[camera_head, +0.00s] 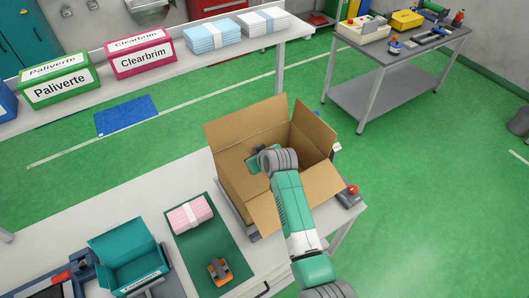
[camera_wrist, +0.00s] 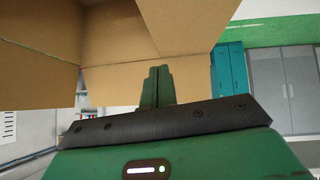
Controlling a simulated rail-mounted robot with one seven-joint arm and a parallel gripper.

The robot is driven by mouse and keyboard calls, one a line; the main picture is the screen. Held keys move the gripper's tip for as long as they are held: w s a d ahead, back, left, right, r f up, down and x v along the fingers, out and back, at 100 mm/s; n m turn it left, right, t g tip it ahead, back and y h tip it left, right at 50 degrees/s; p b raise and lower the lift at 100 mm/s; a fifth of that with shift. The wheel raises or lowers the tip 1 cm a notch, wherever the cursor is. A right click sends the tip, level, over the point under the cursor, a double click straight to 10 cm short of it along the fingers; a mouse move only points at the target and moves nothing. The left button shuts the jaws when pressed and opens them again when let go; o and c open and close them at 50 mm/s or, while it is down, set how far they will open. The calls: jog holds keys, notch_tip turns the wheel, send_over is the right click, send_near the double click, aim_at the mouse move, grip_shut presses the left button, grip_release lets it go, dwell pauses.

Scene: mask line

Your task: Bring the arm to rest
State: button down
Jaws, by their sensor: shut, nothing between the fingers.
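My gripper (camera_wrist: 157,87) shows in the wrist view with its two green fingers together and nothing between them. In the head view my arm reaches over the open cardboard box (camera_head: 233,184), and its wrist is at the box's opening. The fingers are hard to make out there. In the wrist view the box's brown walls and flaps (camera_wrist: 120,30) fill the upper left, close behind the fingers. I cannot tell whether the gripper touches the box.
A pink-and-white pack (camera_head: 189,214) and an orange-and-grey object (camera_head: 220,271) lie on a green mat (camera_head: 191,256). A teal bin (camera_head: 118,250) stands left. A device with a red button (camera_head: 349,195) is right of the box. Labelled boxes (camera_head: 140,56) line the back bench.

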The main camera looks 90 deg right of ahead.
jog(key=v, duration=0.6)
jog(key=shift+s+r, duration=0.25)
jog(key=shift+s, duration=0.1)
jog(key=w+a+r+n+t+h+p, duration=0.1)
jog(key=w+a+r+n+t, duration=0.2)
jog(key=w+r, duration=0.65)
jog(key=w+a+r+t+h, duration=0.15)
jog(key=w+a+r, duration=0.35)
jog(key=w+r, duration=0.5)
jog(key=w+a+r+n+t+y+p, duration=0.1)
jog(key=w+a+r+n+t, duration=0.35)
jog(key=w+a+r, duration=0.8)
jog(key=a+r+n+t+y+p, duration=0.15)
jog(key=a+r+t, duration=0.25)
jog(key=a+r, duration=0.45)
jog(key=a+r+t+y+b, duration=0.15)
jog(key=a+r+t, duration=0.35)
jog(key=a, duration=0.7)
jog(key=s+a+r+n+t+y+p, duration=0.1)
jog(key=s+a+r+y, duration=0.2)
jog(key=a+r, duration=0.2)
jog(key=s+a+r+n+t+y, duration=0.1)
jog(key=s+a+r+t+y, duration=0.1)
jog(key=a+r, duration=0.4)
jog(key=s+a+y, duration=0.1)
jog(key=a+y, duration=0.1)
jog(key=a, duration=0.3)
jog(key=shift+a+r+n+p, duration=0.15)
jog(key=shift+a+n+p, duration=0.15)
jog(key=shift+a+p, duration=0.1)
